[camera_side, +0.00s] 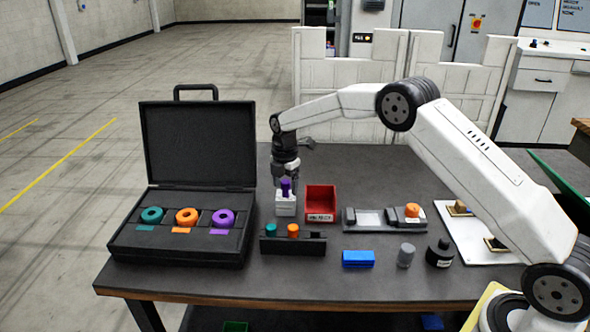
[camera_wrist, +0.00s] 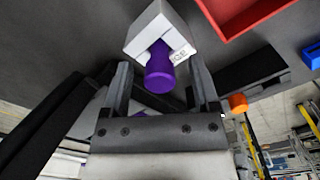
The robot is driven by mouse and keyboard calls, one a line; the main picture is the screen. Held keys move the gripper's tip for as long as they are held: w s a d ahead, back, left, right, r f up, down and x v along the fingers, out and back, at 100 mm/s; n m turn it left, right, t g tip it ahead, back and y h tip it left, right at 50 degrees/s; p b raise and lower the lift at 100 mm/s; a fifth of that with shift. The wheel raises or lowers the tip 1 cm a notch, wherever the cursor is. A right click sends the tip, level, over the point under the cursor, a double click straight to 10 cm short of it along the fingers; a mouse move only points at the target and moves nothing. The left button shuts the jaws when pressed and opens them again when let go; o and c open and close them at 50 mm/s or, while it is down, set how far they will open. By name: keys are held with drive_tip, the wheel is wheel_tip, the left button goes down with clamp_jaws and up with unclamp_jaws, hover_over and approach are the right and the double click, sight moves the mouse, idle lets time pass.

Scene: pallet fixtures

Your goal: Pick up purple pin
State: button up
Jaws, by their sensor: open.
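The purple pin (camera_side: 286,187) stands upright in a white block (camera_side: 286,205) on the table, left of the red bin. In the wrist view the purple pin (camera_wrist: 160,68) sticks out of the white block (camera_wrist: 150,32), which carries partly hidden lettering. My gripper (camera_side: 285,180) is right above the block, pointing down, with its fingers around the top of the pin. In the wrist view my gripper (camera_wrist: 160,82) is open, with one finger on each side of the pin and a gap visible on both sides.
An open black case (camera_side: 180,250) with teal, orange and purple rings stands at the left. A red bin (camera_side: 321,205) is close on the right. A black rack (camera_side: 293,246) with teal and orange pins stands in front. A blue block (camera_side: 358,259) and grey cylinder (camera_side: 406,255) lie front right.

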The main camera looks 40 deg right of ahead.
clamp_jaws()
drive_tip(key=shift+r, duration=0.1)
idle(0.3)
drive_tip(key=shift+r, duration=0.75)
drive_tip(key=s+r, duration=1.1)
drive_tip(key=s, duration=0.3)
drive_tip(key=shift+a+r, duration=0.2)
drive_tip(key=shift+a, duration=0.15)
